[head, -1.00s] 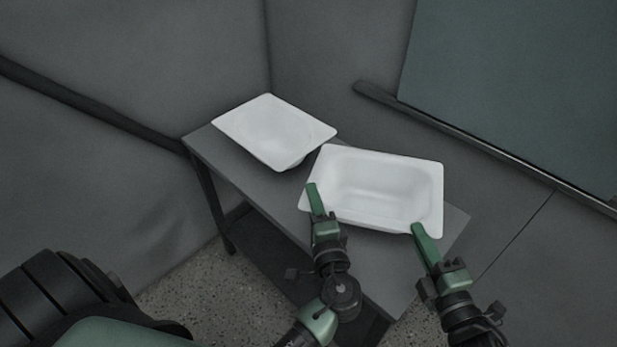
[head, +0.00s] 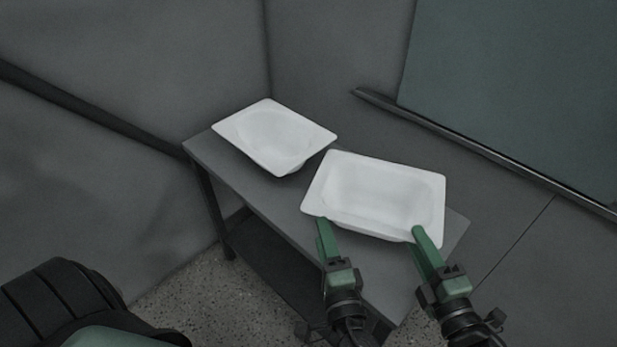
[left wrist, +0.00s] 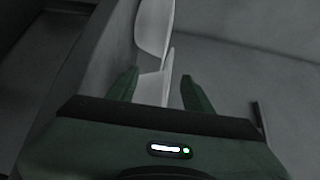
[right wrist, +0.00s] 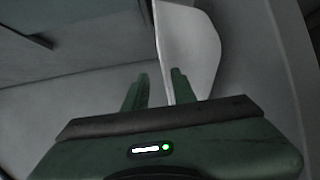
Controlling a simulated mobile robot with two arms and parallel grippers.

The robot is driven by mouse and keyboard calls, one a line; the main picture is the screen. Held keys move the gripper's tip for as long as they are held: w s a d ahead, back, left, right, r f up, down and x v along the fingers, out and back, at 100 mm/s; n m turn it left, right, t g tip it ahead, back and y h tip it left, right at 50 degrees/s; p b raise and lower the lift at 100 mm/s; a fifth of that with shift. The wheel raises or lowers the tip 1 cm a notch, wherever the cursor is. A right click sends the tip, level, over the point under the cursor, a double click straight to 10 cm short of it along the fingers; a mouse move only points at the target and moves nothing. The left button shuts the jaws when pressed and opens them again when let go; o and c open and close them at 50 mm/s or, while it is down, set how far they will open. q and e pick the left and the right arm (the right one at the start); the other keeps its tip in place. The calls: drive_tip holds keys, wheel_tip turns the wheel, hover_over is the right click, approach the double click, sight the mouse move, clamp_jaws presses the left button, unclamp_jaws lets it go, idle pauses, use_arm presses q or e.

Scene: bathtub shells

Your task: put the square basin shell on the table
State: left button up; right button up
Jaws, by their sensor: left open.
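The square basin shell (head: 374,190) is the white one with the rectangular hollow, on the right part of the grey table (head: 285,210), hollow side up. Its near edge appears at or over the table's front edge; I cannot tell whether it rests fully. My left gripper (head: 321,222) is open at its near left corner, and the shell also shows between the fingers in the left wrist view (left wrist: 152,88). My right gripper (head: 418,232) is at the near right corner. Its fingers stand apart in the right wrist view, with the shell's rim (right wrist: 190,45) between and beside them.
A second white shell (head: 272,137) with a rounder hollow sits on the table's left part, close to the square basin shell. Grey walls stand behind. A dark greenish panel (head: 520,90) is at upper right. Speckled floor (head: 215,300) lies in front.

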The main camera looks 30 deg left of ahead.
use_arm(q)
drive_tip(key=v, duration=0.3)
use_arm(e)
drive_tip(key=v, duration=1.2)
idle(1.0)
